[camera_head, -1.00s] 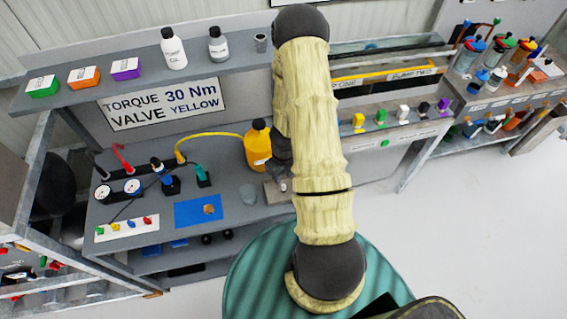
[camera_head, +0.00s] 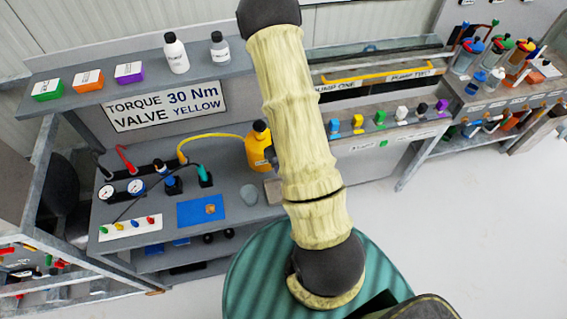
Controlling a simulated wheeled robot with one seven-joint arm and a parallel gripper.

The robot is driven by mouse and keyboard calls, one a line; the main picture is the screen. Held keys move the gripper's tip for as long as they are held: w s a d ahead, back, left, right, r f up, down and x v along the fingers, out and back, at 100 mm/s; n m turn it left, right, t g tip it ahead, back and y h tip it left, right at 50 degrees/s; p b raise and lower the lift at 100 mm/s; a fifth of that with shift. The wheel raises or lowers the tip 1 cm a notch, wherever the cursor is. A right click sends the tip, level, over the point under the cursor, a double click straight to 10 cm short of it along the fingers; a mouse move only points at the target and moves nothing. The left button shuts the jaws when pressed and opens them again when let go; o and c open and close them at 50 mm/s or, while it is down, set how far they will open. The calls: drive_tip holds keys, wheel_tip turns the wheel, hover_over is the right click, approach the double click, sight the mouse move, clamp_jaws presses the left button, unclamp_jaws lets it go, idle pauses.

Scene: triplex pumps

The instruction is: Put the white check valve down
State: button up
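My arm, in a pale yellow cover, rises through the middle of the picture and blocks part of the bench. My gripper does not show clearly; it is hidden behind the arm or out of the picture, so whether it holds anything cannot be seen.
The left bench holds a yellow bottle (camera_head: 257,148) close beside my arm, a blue mat (camera_head: 202,211), gauges (camera_head: 107,192) and a white panel of coloured knobs (camera_head: 130,227). White and grey bottles (camera_head: 175,53) stand on the shelf above. Floor at the right is clear.

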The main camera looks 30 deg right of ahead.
drive_tip(key=s+a+r+n+t, duration=0.1)
drive_tip(key=s+a+r+n, duration=0.2)
drive_tip(key=a+r+n, duration=0.3)
drive_tip(key=s+a+r+n+t, duration=0.1)
drive_tip(key=s+a+r+n, duration=0.2)
drive_tip(key=r+n, duration=1.4)
drive_tip(key=a+n, duration=0.2)
drive_tip(key=n, duration=0.9)
drive_tip(key=shift+a+r+n+t, duration=0.15)
drive_tip(key=shift+a+n+t, duration=0.15)
drive_tip(key=shift+a+n, duration=0.1)
wheel_tip(320, 180, down, 4)
drive_tip(key=b, duration=0.4)
drive_tip(key=shift+s, duration=0.1)
